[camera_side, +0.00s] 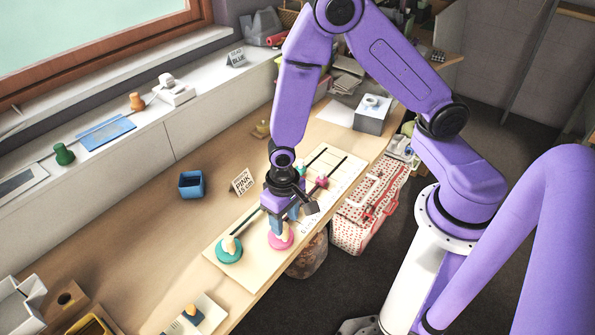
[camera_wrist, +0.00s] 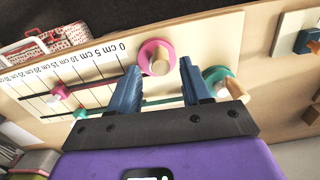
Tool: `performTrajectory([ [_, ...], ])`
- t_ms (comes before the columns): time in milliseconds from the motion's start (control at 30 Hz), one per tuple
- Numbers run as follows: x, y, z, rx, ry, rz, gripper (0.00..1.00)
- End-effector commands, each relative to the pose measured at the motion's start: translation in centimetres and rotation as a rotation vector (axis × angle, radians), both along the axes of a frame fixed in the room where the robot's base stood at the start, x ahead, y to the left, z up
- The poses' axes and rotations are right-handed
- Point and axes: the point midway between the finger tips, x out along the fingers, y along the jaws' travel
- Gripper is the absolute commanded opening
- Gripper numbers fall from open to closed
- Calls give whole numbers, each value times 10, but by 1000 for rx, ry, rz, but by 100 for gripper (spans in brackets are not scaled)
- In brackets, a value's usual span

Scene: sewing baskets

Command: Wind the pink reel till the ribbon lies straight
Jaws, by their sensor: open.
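The pink reel (camera_side: 281,238) sits on the pale board (camera_side: 250,272), and its wooden handle shows in the wrist view (camera_wrist: 160,64). My gripper (camera_side: 282,222) is open and points down at the pink reel. In the wrist view its two fingers (camera_wrist: 160,84) stand apart, with the handle visible between and beyond their tips. I cannot tell whether they touch it. A teal reel (camera_side: 229,251) with a handle sits beside the pink one. A pink slider (camera_wrist: 59,93) lies on the printed cm scale (camera_wrist: 95,68). The pink ribbon is too small or hidden to judge its straightness.
A card with "PINK" on it (camera_side: 242,182) and a blue box (camera_side: 191,185) stand left of the board. A red-patterned sewing basket (camera_side: 353,226) is at the right. The wood table between is mostly clear.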

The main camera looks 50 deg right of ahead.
Motion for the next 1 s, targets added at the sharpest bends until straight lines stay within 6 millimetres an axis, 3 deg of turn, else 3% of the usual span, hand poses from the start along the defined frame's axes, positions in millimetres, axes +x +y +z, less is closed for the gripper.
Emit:
performTrajectory([
  [400, 0, 0, 36, 1, -1, 0, 48],
  [867, -1, 0, 42, 0, 0, 5, 48],
  [1000, -8, 1, 58, 5, -5, 74, 48],
])
